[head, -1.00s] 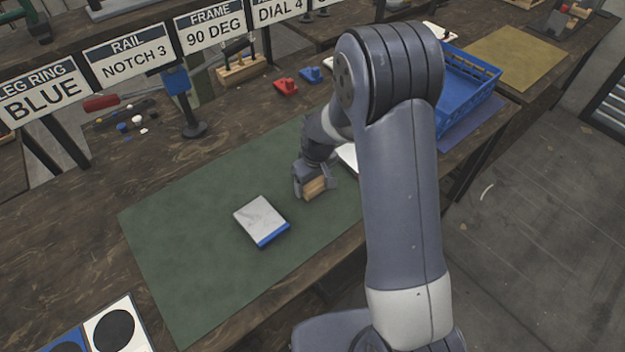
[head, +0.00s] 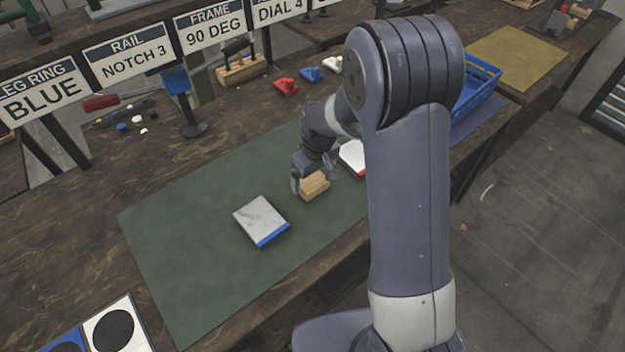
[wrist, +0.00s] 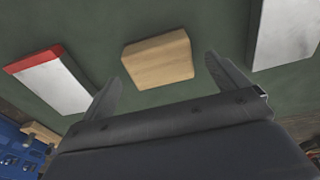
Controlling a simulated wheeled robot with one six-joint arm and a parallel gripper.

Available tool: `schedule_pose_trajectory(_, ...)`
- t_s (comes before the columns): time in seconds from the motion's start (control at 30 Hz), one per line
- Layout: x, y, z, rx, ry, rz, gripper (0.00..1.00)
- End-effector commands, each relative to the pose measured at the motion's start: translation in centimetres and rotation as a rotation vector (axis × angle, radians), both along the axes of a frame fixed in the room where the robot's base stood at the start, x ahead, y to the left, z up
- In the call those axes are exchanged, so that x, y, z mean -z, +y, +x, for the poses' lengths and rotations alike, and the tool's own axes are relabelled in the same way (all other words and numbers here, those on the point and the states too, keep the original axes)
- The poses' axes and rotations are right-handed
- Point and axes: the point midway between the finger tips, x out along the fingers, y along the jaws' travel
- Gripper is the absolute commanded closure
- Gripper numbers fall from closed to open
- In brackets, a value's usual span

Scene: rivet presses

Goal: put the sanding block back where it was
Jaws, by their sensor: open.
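The sanding block (head: 314,187), a tan wooden block, lies on the green mat (head: 190,265), between a white blue-edged block and a white red-edged block. My gripper (head: 314,176) is just above and behind it in the head view, partly in front of it. In the wrist view the sanding block (wrist: 158,60) shows whole, beyond and between the two spread fingertips (wrist: 163,75). The jaws are open and empty, and a strip of green mat shows between the block and each finger.
The blue-edged block (head: 262,220) lies left of the sanding block, and the red-edged block (head: 353,156) lies right of it, partly hidden by my arm. A blue crate (head: 478,88) stands at the right. Red and blue clamps (head: 286,87) sit behind the mat. The mat's front left is clear.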

Motion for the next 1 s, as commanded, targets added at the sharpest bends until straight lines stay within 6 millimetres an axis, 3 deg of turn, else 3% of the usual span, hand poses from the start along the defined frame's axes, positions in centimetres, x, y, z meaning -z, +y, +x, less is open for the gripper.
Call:
schedule_pose_trajectory(0.2,-4.7,-0.3,-0.3,0.0,-0.005,0.001,0.06)
schedule_pose_trajectory(0.4,-7.7,-0.5,-0.7,0.001,-0.003,0.001,0.06)
schedule_pose_trajectory(0.6,-8.8,-0.6,-0.9,0.001,0.0,0.0,0.06)
schedule_pose_trajectory(1.0,-8.8,-0.6,-0.9,0.0,0.001,-0.001,0.06)
